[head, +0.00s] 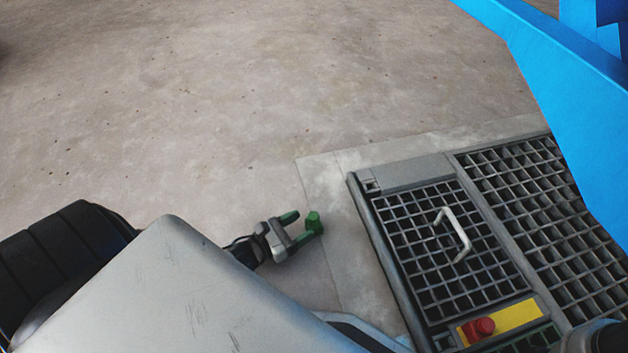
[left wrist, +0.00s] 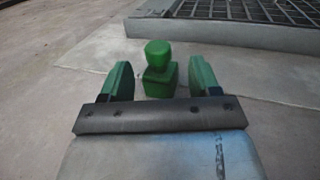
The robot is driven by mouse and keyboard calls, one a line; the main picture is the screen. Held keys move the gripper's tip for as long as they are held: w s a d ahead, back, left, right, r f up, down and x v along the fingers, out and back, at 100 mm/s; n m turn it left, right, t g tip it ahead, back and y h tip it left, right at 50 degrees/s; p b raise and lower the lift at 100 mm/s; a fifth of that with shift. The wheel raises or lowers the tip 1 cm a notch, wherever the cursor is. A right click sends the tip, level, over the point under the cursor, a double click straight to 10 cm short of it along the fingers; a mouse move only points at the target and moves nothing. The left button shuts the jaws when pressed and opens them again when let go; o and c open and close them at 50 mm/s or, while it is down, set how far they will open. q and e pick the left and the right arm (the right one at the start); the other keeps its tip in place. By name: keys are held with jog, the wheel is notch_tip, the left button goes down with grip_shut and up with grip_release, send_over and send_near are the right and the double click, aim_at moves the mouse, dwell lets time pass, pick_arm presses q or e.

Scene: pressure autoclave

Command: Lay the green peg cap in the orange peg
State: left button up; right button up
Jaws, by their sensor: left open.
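The green peg cap (head: 314,222) shows in the head view just past the tips of my left gripper (head: 301,227). In the left wrist view the cap (left wrist: 158,72) is a block with a rounded knob on top, upright. It is in line with the gap between the green fingers of my left gripper (left wrist: 160,82), which is open; I cannot tell how far in it is. What the cap rests on is unclear. No orange peg can be made out for sure. My right gripper is not in view.
A metal grating with a pale handle (head: 455,238) lies right of the cap. At its near end a red knob (head: 479,328) sits by a yellow plate (head: 515,317). A large blue structure (head: 560,80) stands at the right. Bare concrete floor (head: 250,90) is open beyond.

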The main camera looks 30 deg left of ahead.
aim_at(308, 221)
pick_arm(q)
jog(key=b+x, duration=0.3)
jog(key=x, duration=0.1)
jog(key=shift+w+f, duration=0.15)
jog(key=shift+w, duration=0.05)
jog(key=shift+w+d+b, duration=0.1)
jog(key=shift+w+b, duration=0.2)
jog(key=shift+w, duration=0.05)
jog(key=c, duration=1)
jog(key=shift+r, duration=0.25)
